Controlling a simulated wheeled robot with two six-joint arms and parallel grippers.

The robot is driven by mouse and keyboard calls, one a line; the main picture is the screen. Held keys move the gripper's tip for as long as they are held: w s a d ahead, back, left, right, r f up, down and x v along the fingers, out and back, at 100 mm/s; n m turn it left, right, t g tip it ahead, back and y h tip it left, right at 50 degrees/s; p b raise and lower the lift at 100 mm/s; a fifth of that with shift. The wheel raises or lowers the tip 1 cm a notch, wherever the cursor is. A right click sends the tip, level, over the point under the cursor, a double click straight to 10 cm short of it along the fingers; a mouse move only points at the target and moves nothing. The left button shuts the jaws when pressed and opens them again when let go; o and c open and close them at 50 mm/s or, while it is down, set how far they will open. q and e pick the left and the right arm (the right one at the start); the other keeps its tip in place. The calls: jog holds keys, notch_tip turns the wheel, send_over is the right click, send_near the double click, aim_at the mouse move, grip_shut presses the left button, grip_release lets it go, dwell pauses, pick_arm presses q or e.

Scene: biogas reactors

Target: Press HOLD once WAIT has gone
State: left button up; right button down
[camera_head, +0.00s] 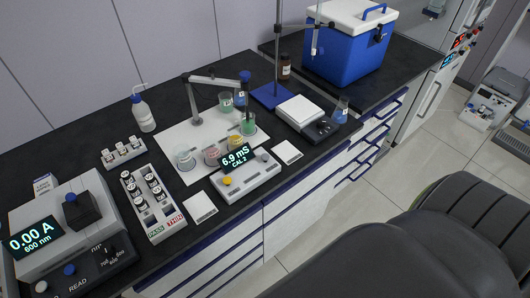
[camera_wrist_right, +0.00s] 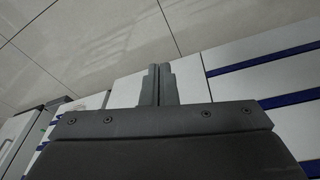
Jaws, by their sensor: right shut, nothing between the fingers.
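A conductivity meter (camera_head: 245,179) stands on the dark bench in the head view. Its tilted display (camera_head: 237,158) reads "6.9 mS" with "CAL 2" below; the word WAIT does not show there. A yellow button (camera_head: 227,181) is on the left of its front and a pale grey knob or button (camera_head: 265,157) is on the right. I cannot read a HOLD label on either. My right gripper (camera_wrist_right: 159,70) is shut and empty in the right wrist view, over floor and drawer fronts, away from the meter. My left gripper is in neither view.
Behind the meter, a white mat (camera_head: 181,139) holds beakers under an electrode arm (camera_head: 215,80). A photometer (camera_head: 67,230) and vial rack (camera_head: 153,203) stand left. A balance (camera_head: 299,110) and blue cooler (camera_head: 345,50) stand right. White pads lie beside the meter.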

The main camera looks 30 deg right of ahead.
jog(key=w+d+r+m+t+p, duration=0.1)
jog(key=w+d+r+m+p, duration=0.2)
jog(key=w+r, duration=0.65)
pick_arm(q)
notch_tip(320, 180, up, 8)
jog(key=p, duration=0.4)
pick_arm(e)
notch_tip(320, 180, up, 39)
jog(key=m+t+y, duration=0.4)
jog(key=m+t, duration=0.2)
jog(key=m, duration=1.2)
send_over(268, 158)
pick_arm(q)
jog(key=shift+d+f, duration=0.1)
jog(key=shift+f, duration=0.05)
pick_arm(e)
jog(key=shift+d+f, duration=0.1)
jog(key=shift+f, duration=0.05)
notch_tip(268, 158, down, 6)
jog(key=b, duration=1)
jog(key=shift+f, duration=1.3)
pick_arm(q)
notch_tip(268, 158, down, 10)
